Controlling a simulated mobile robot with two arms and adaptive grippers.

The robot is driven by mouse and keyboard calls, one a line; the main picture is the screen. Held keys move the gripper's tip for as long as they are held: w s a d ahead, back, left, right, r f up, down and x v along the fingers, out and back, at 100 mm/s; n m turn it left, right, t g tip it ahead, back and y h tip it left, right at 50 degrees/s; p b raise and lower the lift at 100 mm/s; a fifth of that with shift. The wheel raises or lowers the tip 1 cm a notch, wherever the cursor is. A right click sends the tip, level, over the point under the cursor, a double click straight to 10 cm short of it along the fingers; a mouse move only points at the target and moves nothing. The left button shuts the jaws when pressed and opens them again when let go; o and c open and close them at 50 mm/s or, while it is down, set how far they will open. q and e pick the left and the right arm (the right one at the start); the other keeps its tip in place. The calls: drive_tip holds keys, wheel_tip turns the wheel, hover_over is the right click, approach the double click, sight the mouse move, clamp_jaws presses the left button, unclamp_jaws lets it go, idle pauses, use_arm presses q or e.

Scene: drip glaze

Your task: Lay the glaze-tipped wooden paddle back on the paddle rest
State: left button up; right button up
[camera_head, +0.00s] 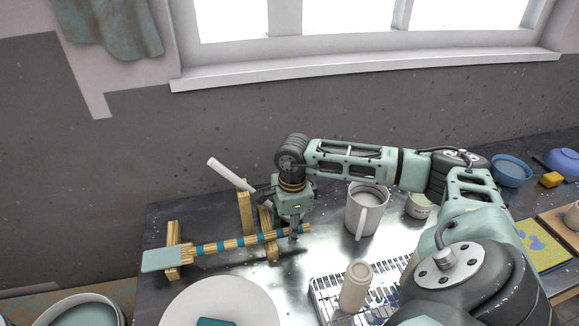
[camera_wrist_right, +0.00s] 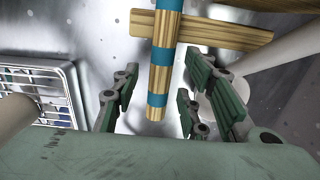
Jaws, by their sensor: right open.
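The wooden paddle (camera_head: 240,242) has blue bands on its handle and a flat pale green tip at the left. It lies across the wooden paddle rest (camera_head: 173,262), with the tip by the left support and the handle over the right one. My right gripper (camera_head: 294,237) is low at the handle's right end. In the right wrist view, the banded handle (camera_wrist_right: 160,75) runs between the spread fingers of the right gripper (camera_wrist_right: 166,98), with gaps beside it. A cross piece of the rest (camera_wrist_right: 215,35) shows beneath the handle. My left gripper is not in view.
A white rod (camera_head: 228,172) slants up behind the rest, near my right wrist. A white mug (camera_head: 364,212) stands right of the gripper. A slotted rack (camera_head: 325,290) with a beige cylinder (camera_head: 356,286) and a round white disc (camera_head: 225,295) are in front.

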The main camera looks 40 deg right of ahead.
wheel_tip(320, 180, up, 12)
drive_tip(key=shift+s+d, duration=0.15)
drive_tip(key=shift+d, duration=0.05)
idle(0.4)
